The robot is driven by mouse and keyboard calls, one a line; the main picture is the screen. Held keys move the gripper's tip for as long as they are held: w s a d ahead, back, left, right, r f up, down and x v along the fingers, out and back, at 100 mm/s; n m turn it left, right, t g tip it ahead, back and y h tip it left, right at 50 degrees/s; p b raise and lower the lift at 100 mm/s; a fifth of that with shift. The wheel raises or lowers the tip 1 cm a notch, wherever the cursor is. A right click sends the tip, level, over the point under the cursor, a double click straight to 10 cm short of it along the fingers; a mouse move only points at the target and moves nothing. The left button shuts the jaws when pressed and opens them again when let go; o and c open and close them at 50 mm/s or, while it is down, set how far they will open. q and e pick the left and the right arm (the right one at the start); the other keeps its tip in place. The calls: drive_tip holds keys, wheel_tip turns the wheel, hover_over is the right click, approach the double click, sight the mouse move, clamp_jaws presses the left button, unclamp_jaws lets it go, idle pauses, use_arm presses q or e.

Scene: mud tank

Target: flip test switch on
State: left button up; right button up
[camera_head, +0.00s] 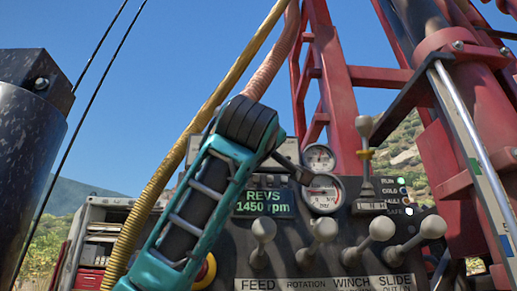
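No switch with a readable "test" label shows on the dark control panel (330,262). The panel's left part is partly hidden behind my arm. My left arm, teal and black, rises from the lower left and bends at a dark joint in front of the panel. A grey end part, seemingly my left gripper (294,168), points right and down between the lit screen and the gauges. Its fingers are too small to tell apart, and I cannot tell if it touches anything. The screen (264,203) reads "REVS 1450 rpm". My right gripper is not in view.
Ball-topped levers (325,230) stand along the panel's front, above labels FEED, ROTATION, WINCH and SLIDE. A tall lever with a yellow collar (366,154) stands behind them. Two round gauges (324,193) sit mid-panel. Small lamps (402,191) are at right. A yellow hose (190,140) crosses at left.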

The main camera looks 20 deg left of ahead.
use_arm(q)
drive_tip(key=shift+w+a, duration=0.1)
drive_tip(key=shift+w, duration=0.2)
drive_tip(key=shift+c, duration=0.4)
clamp_jaws()
drive_tip(key=shift+r, duration=0.1)
